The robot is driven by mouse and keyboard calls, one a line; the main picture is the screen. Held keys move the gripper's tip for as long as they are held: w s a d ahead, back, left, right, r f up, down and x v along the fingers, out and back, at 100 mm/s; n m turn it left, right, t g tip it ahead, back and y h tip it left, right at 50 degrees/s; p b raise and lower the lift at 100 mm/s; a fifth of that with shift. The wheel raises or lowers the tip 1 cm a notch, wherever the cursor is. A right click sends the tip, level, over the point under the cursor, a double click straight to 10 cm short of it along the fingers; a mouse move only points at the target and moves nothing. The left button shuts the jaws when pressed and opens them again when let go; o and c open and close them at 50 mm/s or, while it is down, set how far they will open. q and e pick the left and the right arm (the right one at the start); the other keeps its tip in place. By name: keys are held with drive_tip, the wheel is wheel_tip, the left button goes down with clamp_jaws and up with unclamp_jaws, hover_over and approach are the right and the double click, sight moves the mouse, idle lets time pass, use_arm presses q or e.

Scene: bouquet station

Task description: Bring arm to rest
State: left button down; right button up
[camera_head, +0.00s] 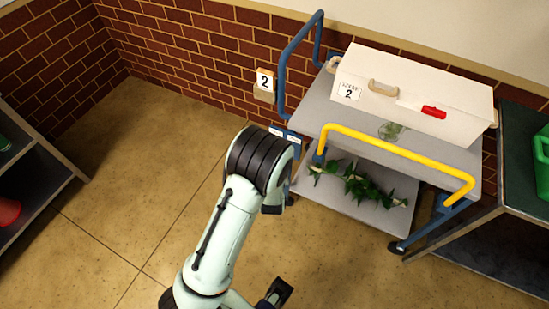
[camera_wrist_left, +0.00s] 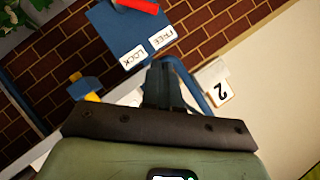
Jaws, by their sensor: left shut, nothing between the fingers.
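My left gripper (camera_wrist_left: 160,85) shows in the left wrist view with its dark fingers together and nothing between them. It points toward a blue panel (camera_wrist_left: 112,35) with FREE and LOCK labels, and no contact shows. In the head view my pale green arm (camera_head: 222,235) rises from the bottom edge to a black ribbed joint in front of the cart. A dark end part (camera_head: 275,292) shows low in that view, too small to read its fingers. My right gripper is not clearly seen.
The grey cart (camera_head: 318,105) has a blue handle (camera_head: 283,65), a yellow rail (camera_head: 400,150) and a white box (camera_head: 415,90) on top. Greenery (camera_head: 360,185) lies on its lower shelf. Shelving (camera_head: 35,175) stands at left, a dark bench (camera_head: 520,130) at right. Floor (camera_head: 110,190) left of my arm is clear.

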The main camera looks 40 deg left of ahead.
use_arm(q)
drive_tip(key=s+d+f+n+g+h+p, duration=0.2)
drive_tip(key=s+d+f+g+h+p, duration=0.25)
drive_tip(key=s+d+f, duration=0.5)
drive_tip(key=s+d+f+n+g+h+p, duration=0.3)
drive_tip(key=s+d+g+h, duration=0.4)
drive_tip(key=s+d, duration=0.6)
drive_tip(key=s+f+n, duration=0.1)
drive_tip(key=s, duration=0.3)
drive_tip(key=shift+d, duration=0.15)
use_arm(e)
wheel_tip(320, 180, up, 8)
drive_tip(key=w, duration=0.2)
drive_tip(key=shift+w, duration=0.2)
